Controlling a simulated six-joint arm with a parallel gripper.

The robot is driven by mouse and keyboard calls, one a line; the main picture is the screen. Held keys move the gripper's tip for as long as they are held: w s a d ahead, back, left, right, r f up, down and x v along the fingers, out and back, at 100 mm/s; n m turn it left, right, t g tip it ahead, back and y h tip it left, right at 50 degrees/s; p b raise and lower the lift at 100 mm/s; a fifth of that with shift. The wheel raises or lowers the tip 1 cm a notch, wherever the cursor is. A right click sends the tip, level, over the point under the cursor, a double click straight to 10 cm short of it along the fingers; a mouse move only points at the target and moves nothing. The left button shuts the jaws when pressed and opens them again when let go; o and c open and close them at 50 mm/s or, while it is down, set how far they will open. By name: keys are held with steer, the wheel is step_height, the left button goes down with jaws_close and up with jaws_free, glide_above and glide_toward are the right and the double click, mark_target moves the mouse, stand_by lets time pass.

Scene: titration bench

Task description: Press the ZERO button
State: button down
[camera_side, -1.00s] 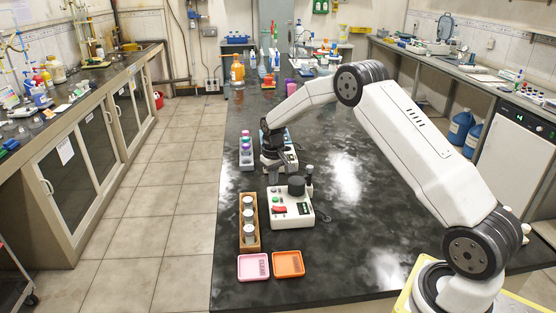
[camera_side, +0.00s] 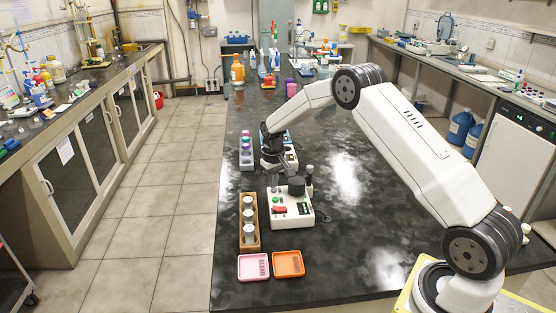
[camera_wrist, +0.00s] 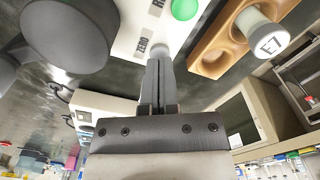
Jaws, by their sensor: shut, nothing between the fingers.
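The white device (camera_side: 291,217) with a dark round knob stands on the black bench in the side view. In the wrist view its panel (camera_wrist: 125,35) shows a ZERO label (camera_wrist: 143,46), a green button (camera_wrist: 185,9) and a pale grey round ZERO button (camera_wrist: 160,50). My gripper (camera_wrist: 158,64) is shut and empty, its fingertips at the ZERO button and partly hiding it. I cannot tell whether they touch it. In the side view my gripper (camera_side: 273,183) points down at the device's far left corner.
A wooden rack (camera_side: 249,240) with capped vials stands left of the device. A large dark knob (camera_wrist: 65,35) is close beside my fingers. A second white device (camera_side: 288,150) stands behind. Pink (camera_side: 253,267) and orange (camera_side: 288,264) trays lie in front.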

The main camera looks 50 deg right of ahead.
mark_target(273, 190)
steer(key=shift+f, duration=0.45)
stand_by(0.3)
steer(key=shift+r, duration=3.75)
steer(key=shift+s+a+r, duration=0.15)
steer(key=shift+s+a, duration=0.05)
steer(key=shift+a, duration=0.15)
steer(key=s+a+r+n+t, duration=0.1)
steer(key=s+a, duration=0.7)
steer(key=s, duration=0.4)
steer(key=s+a+n+t, duration=0.1)
steer(key=s+a+n, duration=0.1)
steer(key=s+a, duration=0.6)
steer(key=s, duration=0.5)
steer(key=shift+r+t, duration=0.3)
steer(key=shift+r, duration=0.05)
